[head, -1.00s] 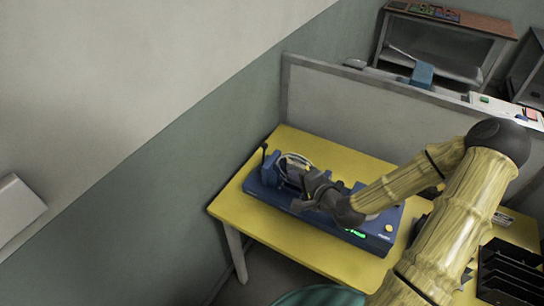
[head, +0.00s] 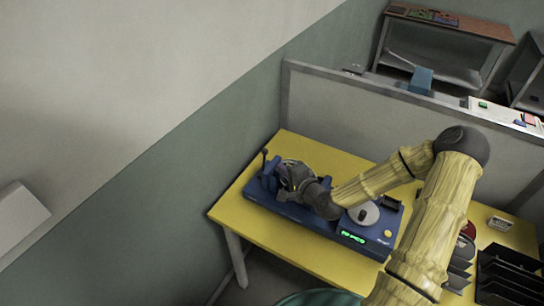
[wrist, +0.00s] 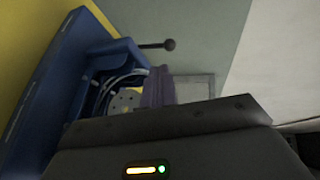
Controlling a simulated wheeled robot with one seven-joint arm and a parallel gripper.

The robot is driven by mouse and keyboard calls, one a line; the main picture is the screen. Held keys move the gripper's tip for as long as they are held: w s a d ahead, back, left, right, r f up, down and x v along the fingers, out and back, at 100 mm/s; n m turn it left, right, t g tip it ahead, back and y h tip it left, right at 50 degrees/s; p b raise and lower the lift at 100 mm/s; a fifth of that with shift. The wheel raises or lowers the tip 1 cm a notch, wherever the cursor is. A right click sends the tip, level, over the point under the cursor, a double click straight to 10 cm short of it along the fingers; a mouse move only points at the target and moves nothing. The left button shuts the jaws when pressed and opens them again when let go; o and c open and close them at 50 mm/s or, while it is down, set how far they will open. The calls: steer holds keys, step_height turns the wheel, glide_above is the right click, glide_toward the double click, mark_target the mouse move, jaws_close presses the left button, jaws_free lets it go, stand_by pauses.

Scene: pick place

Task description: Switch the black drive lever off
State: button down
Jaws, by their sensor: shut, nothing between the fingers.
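A blue machine (head: 376,238) lies along the yellow table; its blue side also fills the left of the wrist view (wrist: 62,92). A dark lever with a ball knob (head: 264,157) sticks up at the machine's left end. In the wrist view a black rod with a ball end (wrist: 160,45) juts out past the blue body. My gripper (head: 287,176) is over the left part of the machine, to the right of the lever and apart from it. It looks shut and empty. My wrist hides part of the machine's middle.
The machine also bears a grey disc (head: 364,214), a green lit display (head: 353,237) and a yellow button (head: 388,233). A grey partition (head: 340,108) stands behind the yellow table (head: 284,246). Black trays (head: 510,278) are at the right.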

mark_target(264, 163)
steer(key=w+a+p, duration=0.2)
steer(key=w+a, duration=0.1)
steer(key=w, duration=0.3)
steer(key=shift+w+a+f, duration=0.15)
steer(key=shift+a+f, duration=0.05)
steer(key=shift+f, duration=0.2)
